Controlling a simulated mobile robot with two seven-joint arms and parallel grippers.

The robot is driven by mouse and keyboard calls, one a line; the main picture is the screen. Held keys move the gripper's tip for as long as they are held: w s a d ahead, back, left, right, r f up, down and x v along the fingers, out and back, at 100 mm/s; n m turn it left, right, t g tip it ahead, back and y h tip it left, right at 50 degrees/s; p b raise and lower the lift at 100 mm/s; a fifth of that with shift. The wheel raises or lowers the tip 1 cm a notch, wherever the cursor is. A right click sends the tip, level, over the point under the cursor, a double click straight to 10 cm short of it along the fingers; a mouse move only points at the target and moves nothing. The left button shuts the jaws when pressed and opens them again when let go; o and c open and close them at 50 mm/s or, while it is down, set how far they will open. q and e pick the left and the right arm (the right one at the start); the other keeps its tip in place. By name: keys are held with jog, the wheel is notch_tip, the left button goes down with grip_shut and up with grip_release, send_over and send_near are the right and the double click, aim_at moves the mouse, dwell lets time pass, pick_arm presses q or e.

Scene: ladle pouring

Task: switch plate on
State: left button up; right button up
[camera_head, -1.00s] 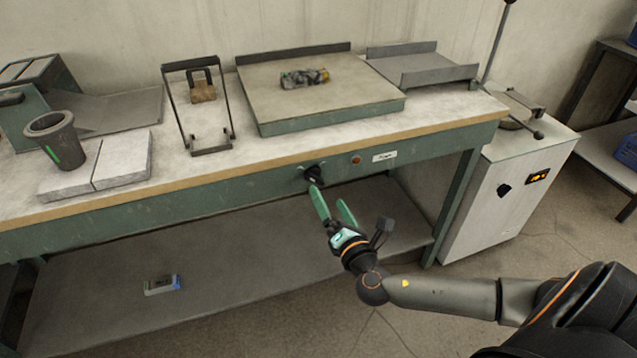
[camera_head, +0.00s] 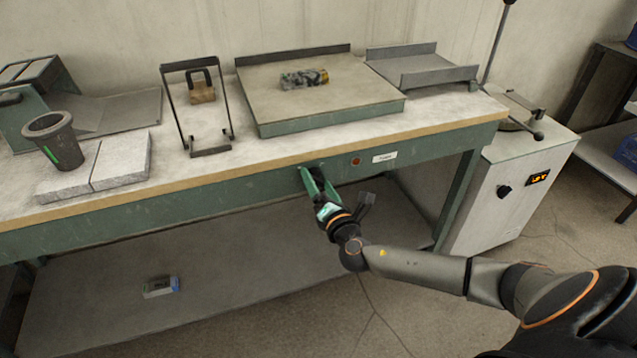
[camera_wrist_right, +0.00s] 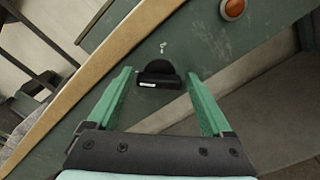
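The plate (camera_head: 300,100) is a flat grey-green slab with a raised back edge on the workbench. A black knob (camera_wrist_right: 160,74) with a white mark sits on the bench's green front panel, left of a round red-orange light (camera_head: 356,161). My right gripper (camera_head: 311,177) is at the knob, which it mostly hides in the head view. In the right wrist view its green fingers (camera_wrist_right: 158,100) are apart, one on each side of the knob, with gaps between them and it. My left gripper is not in view.
A dark cup (camera_head: 53,138) stands on pale blocks (camera_head: 120,161) at the left. A wire stand (camera_head: 210,150), a grey tray (camera_head: 425,69) and a white cabinet (camera_head: 510,190) with a lit display are nearby. A small box (camera_head: 160,287) lies on the lower shelf.

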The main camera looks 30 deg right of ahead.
jog(key=c, duration=1.1)
